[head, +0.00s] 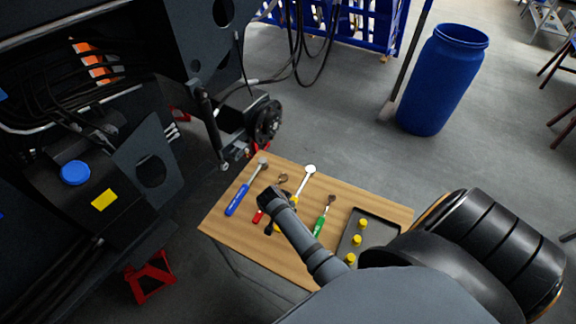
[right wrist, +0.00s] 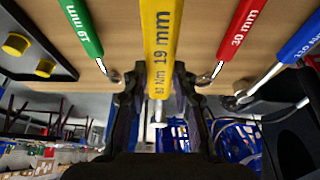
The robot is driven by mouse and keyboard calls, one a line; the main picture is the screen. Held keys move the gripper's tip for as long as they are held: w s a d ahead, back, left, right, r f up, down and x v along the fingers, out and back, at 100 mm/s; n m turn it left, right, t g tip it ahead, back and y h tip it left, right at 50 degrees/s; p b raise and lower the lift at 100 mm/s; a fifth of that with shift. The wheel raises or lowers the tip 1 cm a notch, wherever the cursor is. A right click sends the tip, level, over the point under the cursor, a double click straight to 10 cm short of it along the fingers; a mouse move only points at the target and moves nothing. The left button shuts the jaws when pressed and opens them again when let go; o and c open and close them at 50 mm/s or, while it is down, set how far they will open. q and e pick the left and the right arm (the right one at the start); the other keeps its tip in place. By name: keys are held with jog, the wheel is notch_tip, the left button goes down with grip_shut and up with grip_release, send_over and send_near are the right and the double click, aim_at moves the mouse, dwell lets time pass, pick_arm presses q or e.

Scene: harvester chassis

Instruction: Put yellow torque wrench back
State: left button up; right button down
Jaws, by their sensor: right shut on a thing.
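The yellow torque wrench, marked 19 mm, runs between the fingers of my right gripper (right wrist: 160,88) in the right wrist view, its yellow handle (right wrist: 159,40) filling the gap. In the head view its pale round head (head: 310,168) and shaft show above the wooden table (head: 237,242). My right gripper (head: 281,214) is shut on the handle and partly hides it. I cannot tell whether the wrench touches the tabletop. My left gripper is not in view.
A blue wrench (head: 238,199), a red wrench (head: 258,216) and a green wrench (head: 320,224) lie beside it. A dark tray (head: 375,222) with yellow caps is at the table's right. The harvester chassis (head: 140,165) stands left; a blue barrel (head: 440,85) stands behind.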

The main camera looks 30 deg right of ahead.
jog(key=shift+w+f+b, duration=0.1)
jog(key=shift+f+b, duration=2.05)
jog(key=shift+f, duration=1.35)
jog(key=c, duration=1)
grip_release()
jog(key=v, duration=0.7)
jog(key=shift+a+r, duration=0.2)
